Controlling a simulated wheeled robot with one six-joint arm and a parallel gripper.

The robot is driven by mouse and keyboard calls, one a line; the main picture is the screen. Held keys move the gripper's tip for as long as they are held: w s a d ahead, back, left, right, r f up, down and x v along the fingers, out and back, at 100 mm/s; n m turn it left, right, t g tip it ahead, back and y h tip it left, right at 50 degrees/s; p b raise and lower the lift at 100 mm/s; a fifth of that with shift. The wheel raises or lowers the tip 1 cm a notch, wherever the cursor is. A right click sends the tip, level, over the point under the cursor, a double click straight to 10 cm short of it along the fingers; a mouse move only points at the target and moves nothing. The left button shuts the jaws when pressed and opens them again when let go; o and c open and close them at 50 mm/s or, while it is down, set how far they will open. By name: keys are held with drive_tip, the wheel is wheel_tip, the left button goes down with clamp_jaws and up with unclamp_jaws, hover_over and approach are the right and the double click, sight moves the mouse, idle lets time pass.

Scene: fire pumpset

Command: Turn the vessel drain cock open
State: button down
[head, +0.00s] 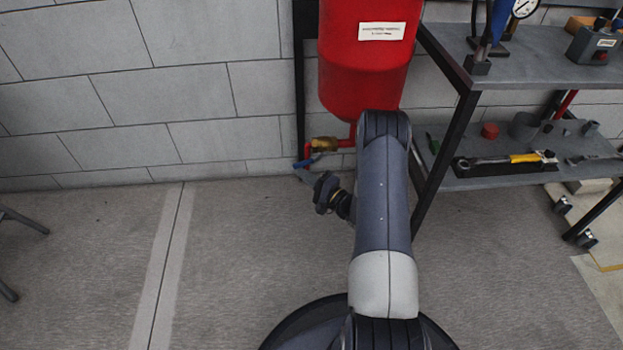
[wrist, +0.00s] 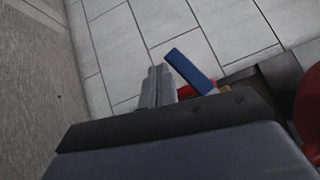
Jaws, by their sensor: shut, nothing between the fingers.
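The red vessel (head: 366,70) stands against the wall. Below it, a short red pipe carries the brass drain cock (head: 324,145). The cock's blue lever handle (head: 301,163) shows at the pipe's left end. In the wrist view the blue handle (wrist: 191,71) is a slanted flat bar, with bits of red and brass behind its lower end. My gripper (head: 303,174) is just below the handle in the head view. In the wrist view its fingers (wrist: 157,76) are together and empty, just left of the handle. I cannot tell whether they touch it. The gripper body hides part of the cock.
A dark-framed shelf bench (head: 545,75) stands right of the vessel, with a wrench (head: 505,159) and other tools on its lower shelf. The grey block wall (head: 180,90) is close behind the cock. The floor (head: 100,250) to the left is mostly clear.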

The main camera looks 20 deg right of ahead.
drive_tip(key=shift+w+a+r+m+t+b, duration=0.1)
drive_tip(key=shift+a+r+m+t+b, duration=0.25)
drive_tip(key=shift+r+m+t, duration=0.25)
drive_tip(key=shift+w+a+r+m+t+b, duration=0.1)
drive_tip(key=shift+a+r+m+t+b, duration=0.15)
drive_tip(key=shift+r+m+t, duration=0.35)
drive_tip(key=shift+f, duration=0.1)
